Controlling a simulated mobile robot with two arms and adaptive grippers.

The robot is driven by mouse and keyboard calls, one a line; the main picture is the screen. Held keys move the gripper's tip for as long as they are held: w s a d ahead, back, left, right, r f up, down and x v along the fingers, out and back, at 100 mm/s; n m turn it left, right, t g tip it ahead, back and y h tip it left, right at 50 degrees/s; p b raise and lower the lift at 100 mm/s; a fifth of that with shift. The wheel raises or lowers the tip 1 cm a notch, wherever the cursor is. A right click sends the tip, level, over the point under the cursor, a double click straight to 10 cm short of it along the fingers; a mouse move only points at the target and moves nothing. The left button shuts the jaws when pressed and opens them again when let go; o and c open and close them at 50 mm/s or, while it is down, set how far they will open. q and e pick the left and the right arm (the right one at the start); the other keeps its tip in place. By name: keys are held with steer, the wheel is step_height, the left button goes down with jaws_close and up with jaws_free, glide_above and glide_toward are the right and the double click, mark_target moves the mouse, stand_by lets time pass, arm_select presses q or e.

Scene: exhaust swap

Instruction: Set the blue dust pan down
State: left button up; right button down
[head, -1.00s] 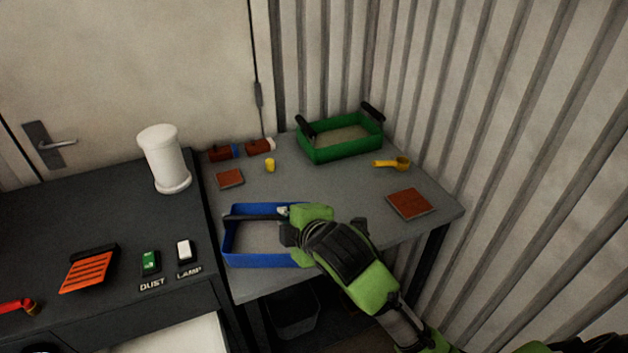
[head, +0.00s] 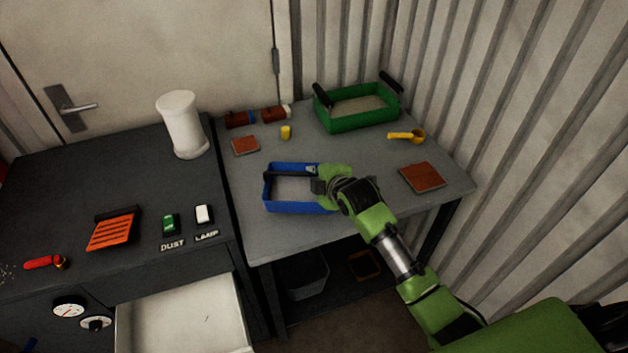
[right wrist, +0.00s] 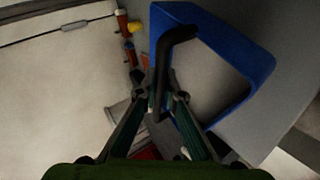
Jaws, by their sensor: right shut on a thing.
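The blue dust pan (head: 300,209) is a shallow rectangular tray with a dark handle bar, over the front left part of the grey side table (head: 350,160). In the head view I cannot tell whether it touches the table top. My right gripper (head: 318,178) is shut on its handle. In the right wrist view the two fingers (right wrist: 165,102) close around the black handle, with the blue pan (right wrist: 255,62) beyond. The pan's inside looks grey and I see nothing clear in it. My left gripper is not in view.
A green pan (head: 358,122) stands at the back. A yellow scoop (head: 406,136), a brown pad (head: 422,177), a smaller pad (head: 245,145) and a yellow cylinder (head: 286,132) lie around. The dark bench (head: 60,190) bears a white cylinder (head: 183,125).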

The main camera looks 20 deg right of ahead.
mark_target(301, 184)
steer(key=shift+w+d+f, duration=0.15)
steer(key=shift+w+f, duration=0.15)
steer(key=shift+w, duration=0.05)
steer(key=shift+f+p, duration=0.3)
steer(key=shift+f, duration=0.05)
steer(key=shift+f+p, duration=0.45)
steer(key=shift+f, duration=0.9)
steer(key=shift+f, duration=0.1)
steer(key=c, duration=2.2)
jaws_free()
steer(key=shift+o, duration=0.2)
